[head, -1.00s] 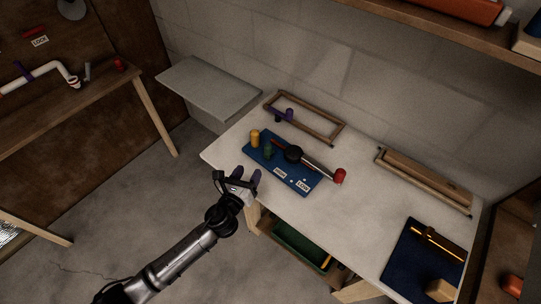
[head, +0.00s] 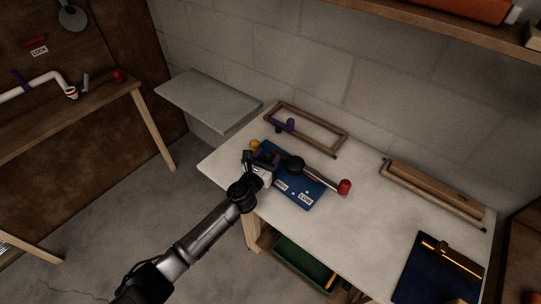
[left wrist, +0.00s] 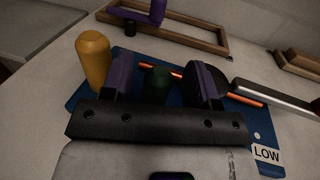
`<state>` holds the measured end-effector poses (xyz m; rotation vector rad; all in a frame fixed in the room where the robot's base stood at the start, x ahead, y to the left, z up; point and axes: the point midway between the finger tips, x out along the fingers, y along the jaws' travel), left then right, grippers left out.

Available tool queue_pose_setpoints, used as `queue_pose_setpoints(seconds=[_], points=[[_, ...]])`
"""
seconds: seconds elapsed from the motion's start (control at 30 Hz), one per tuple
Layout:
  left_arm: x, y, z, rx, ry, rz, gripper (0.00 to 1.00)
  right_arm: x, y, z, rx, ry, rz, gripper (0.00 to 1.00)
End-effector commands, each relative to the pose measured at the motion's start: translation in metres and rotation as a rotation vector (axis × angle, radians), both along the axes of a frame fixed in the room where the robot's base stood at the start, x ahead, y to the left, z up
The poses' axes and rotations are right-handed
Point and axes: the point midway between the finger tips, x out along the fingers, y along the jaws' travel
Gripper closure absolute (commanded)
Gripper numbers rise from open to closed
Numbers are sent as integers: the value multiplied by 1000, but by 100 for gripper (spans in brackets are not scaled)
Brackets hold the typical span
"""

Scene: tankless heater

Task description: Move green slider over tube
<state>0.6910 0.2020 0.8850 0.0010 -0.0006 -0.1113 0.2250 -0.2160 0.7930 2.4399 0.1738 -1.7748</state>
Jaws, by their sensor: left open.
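The green slider (left wrist: 157,84) stands on the blue board (left wrist: 84,92). In the left wrist view it lies between the two purple fingertips of my open left gripper (left wrist: 163,78), with dark gaps on both sides. An orange copper-like tube (left wrist: 246,99) runs across the board behind it, partly hidden by the right finger. In the head view my left gripper (head: 266,160) covers the slider at the left end of the blue board (head: 305,191). My right gripper is out of view.
A yellow knob (left wrist: 92,58) stands close left of my fingers. A black pivot (head: 295,164) carries a silver lever with a red end (head: 344,187). A wooden frame with a purple piece (head: 289,125) lies behind. The tabletop between board and back-right wooden frame is clear.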

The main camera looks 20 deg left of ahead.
Motion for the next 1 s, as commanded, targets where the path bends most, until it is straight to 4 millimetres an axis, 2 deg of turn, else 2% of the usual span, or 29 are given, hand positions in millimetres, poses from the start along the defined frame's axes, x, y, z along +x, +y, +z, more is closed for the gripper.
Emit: queue_pose_setpoints(seconds=[0.1,0.23,0.63,1.0], points=[[12,-1,-1,0,0,1,46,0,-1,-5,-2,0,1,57],[19,-2,-1,-1,0,1,46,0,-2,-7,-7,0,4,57],[22,-2,0,-1,0,0,47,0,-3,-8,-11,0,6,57],[22,-2,0,-1,0,0,82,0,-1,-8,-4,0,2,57]])
